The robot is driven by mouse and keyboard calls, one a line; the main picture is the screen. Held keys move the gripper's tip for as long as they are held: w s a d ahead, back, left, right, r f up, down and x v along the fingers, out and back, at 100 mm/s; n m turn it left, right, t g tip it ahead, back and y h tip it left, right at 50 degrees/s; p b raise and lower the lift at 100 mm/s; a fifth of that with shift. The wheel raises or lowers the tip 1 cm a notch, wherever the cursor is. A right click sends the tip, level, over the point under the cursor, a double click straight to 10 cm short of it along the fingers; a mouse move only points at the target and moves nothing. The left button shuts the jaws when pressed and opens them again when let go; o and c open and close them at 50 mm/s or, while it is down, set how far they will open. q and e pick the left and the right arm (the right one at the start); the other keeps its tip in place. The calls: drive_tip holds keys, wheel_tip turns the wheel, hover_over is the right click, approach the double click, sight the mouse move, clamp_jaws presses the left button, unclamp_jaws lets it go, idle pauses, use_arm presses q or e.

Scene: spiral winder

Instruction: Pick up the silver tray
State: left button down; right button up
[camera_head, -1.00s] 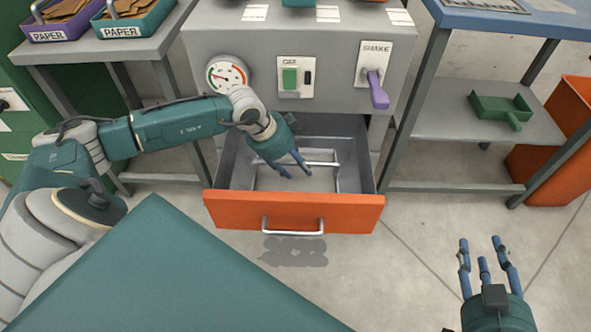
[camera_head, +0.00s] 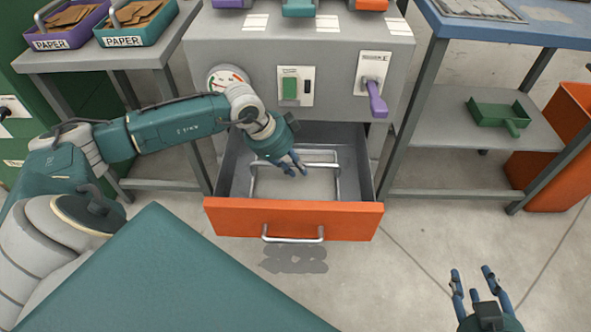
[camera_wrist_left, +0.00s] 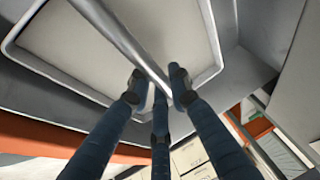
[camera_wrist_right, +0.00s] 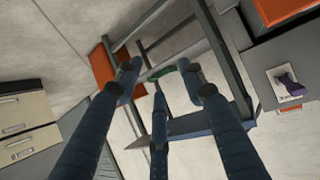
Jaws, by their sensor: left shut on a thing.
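The silver tray (camera_head: 318,188) lies inside the open drawer (camera_head: 228,219) of the grey machine. It has a pale flat floor and a raised metal rim, with a silver bar handle (camera_wrist_left: 118,37) across it in the left wrist view. My left gripper (camera_head: 298,171) reaches down into the drawer from the left. In the left wrist view its fingers (camera_wrist_left: 158,86) are closed on the bar handle. The tray still appears low in the drawer. My right gripper (camera_head: 473,272) is open and empty over the floor at the lower right, fingers spread.
The grey machine (camera_head: 335,75) has a gauge, a green switch and a purple lever (camera_head: 376,100). A shelf with a green dustpan-like tray (camera_head: 497,112) and an orange bin (camera_head: 560,160) stand right. Paper trays (camera_head: 140,24) stand left. Floor between drawer and bin is clear.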

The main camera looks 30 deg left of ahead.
use_arm(q)
wheel_tip(320, 180, up, 6)
drive_tip(key=shift+w+r+p, duration=0.1)
drive_tip(key=shift+w+p, duration=0.05)
drive_tip(key=shift+p, duration=0.55)
wheel_tip(320, 180, up, 11)
drive_tip(key=p, duration=0.2)
use_arm(e)
drive_tip(key=s+d+f+g+h, duration=0.1)
drive_tip(key=s+d+f+g, duration=0.1)
drive_tip(key=s, duration=0.5)
drive_tip(key=s+d+f+g+h, duration=0.1)
drive_tip(key=s+d+f+g, duration=0.2)
drive_tip(key=s+f+g, duration=0.2)
drive_tip(key=shift+s+g, duration=0.4)
drive_tip(key=shift+s, duration=1.2)
use_arm(q)
drive_tip(key=shift+r, duration=0.1)
use_arm(e)
drive_tip(key=shift+f, duration=0.1)
use_arm(q)
drive_tip(key=c, duration=2.2)
unclamp_jaws()
clamp_jaws()
